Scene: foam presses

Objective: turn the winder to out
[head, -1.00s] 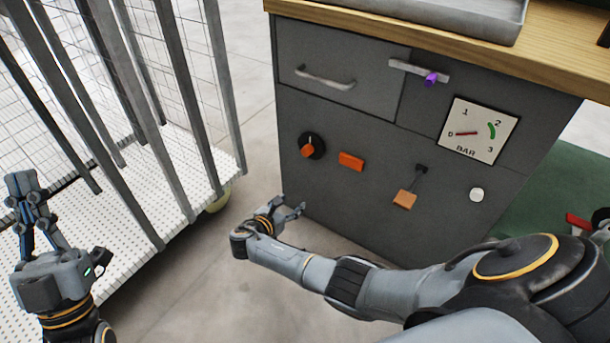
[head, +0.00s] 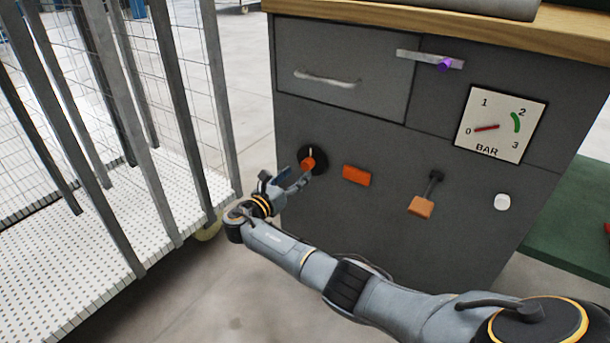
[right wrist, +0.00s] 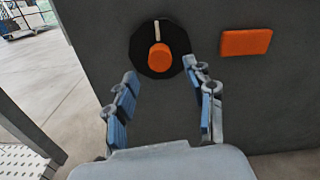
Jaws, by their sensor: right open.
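The winder appears to be the black round disc (head: 321,157) with an orange knob (head: 307,163) on the grey cabinet front. In the right wrist view the orange knob (right wrist: 159,57) sits at the disc's middle and lower part, and a pale mark stands at the top of the disc (right wrist: 180,43). My right gripper (head: 289,182) is open just in front of and below the disc. In the right wrist view its fingers are spread on either side below the knob, with nothing between them. I cannot tell whether a fingertip touches the disc. My left gripper is out of view.
Right of the disc are an orange block (head: 356,175), an orange-ended lever (head: 421,206) and a white button (head: 502,202). Above are a drawer (head: 340,60), a purple slider knob (head: 444,64) and a BAR gauge (head: 500,125). A barred cage cart (head: 212,100) stands close on the left.

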